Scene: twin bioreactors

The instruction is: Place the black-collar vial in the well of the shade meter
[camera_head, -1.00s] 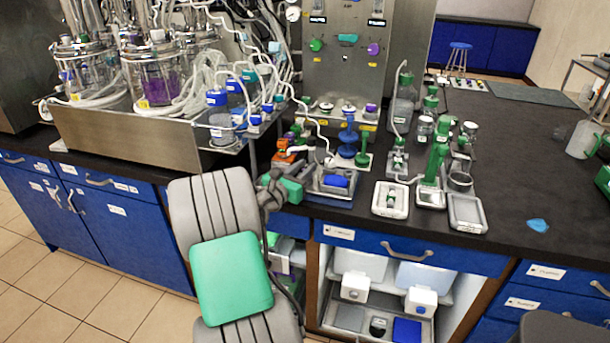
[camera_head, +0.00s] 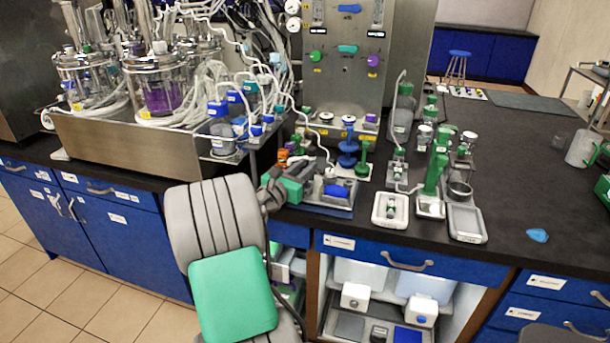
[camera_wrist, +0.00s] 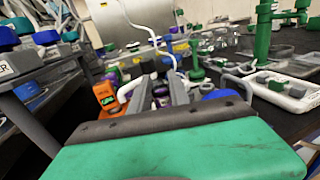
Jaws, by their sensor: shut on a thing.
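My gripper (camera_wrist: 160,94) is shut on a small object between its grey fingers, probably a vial. The object (camera_wrist: 161,97) is small and partly hidden, and I cannot make out its collar colour. In the head view the green-sided gripper (camera_head: 288,187) is over the bench's front edge, left of a grey tray with a blue block (camera_head: 337,190). An orange device with a lit green display (camera_wrist: 107,97) stands left of the fingers in the wrist view. It may be the shade meter, but I cannot tell. No well is clearly visible.
A white tray with small items (camera_head: 391,210), a green stand (camera_head: 435,176) and an empty grey tray (camera_head: 466,223) lie to the right. A steel bioreactor trough (camera_head: 130,140) stands left. The dark bench (camera_head: 530,170) is mostly clear at far right.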

